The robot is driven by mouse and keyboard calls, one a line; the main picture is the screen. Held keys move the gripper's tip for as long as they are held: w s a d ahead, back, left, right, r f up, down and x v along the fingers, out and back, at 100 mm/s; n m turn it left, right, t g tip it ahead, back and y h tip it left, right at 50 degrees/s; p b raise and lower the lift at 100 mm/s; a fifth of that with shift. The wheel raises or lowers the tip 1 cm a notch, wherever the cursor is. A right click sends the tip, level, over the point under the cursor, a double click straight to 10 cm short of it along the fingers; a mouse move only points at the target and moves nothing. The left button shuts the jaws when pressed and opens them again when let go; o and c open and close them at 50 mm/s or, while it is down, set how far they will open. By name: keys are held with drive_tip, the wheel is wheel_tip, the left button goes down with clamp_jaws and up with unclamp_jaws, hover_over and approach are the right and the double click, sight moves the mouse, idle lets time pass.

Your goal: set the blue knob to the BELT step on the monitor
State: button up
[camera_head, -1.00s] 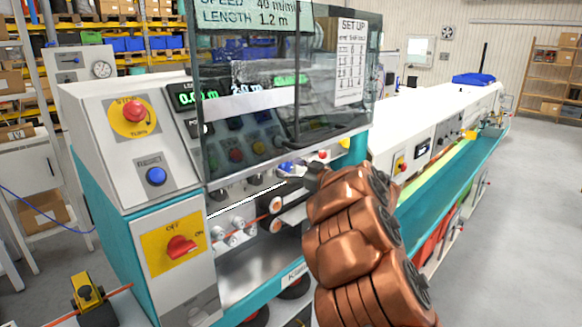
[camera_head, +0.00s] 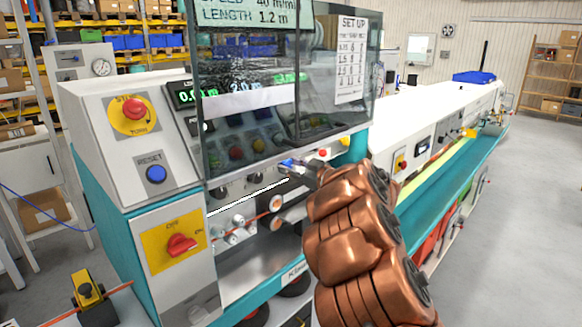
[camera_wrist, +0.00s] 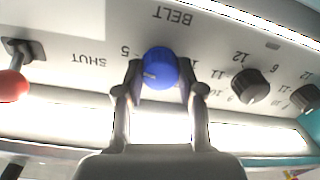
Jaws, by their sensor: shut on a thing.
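The blue knob (camera_wrist: 160,67) sits on the white panel under the word BELT, which appears upside down in the wrist view. My gripper (camera_wrist: 160,85) has one finger on each side of the knob and is shut on it. A white pointer line shows on the knob's lower left face. In the head view the knob (camera_head: 287,165) is a small blue patch at my fingertips. The monitor (camera_head: 250,14) reads SPEED 40 and LENGTH 1.2 m; its top is cut off.
Black knobs (camera_wrist: 250,86) stand to the right of the blue one in the wrist view. A red-ended lever (camera_wrist: 14,84) marked SHUT is at left. The clear guard (camera_head: 240,110) hangs above my gripper. A set-up card (camera_head: 350,60) is on it.

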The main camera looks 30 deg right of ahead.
drive_tip(key=shift+f+n, duration=0.1)
drive_tip(key=shift+n, duration=0.2)
drive_tip(key=n+b, duration=0.6)
drive_tip(key=n, duration=0.1)
drive_tip(key=shift+b, duration=0.3)
drive_tip(key=shift+n+b, duration=0.55)
drive_tip(key=shift+n, duration=0.45)
drive_tip(key=o, duration=1.1)
drive_tip(key=shift+o, duration=0.2)
drive_tip(key=shift+s, duration=0.1)
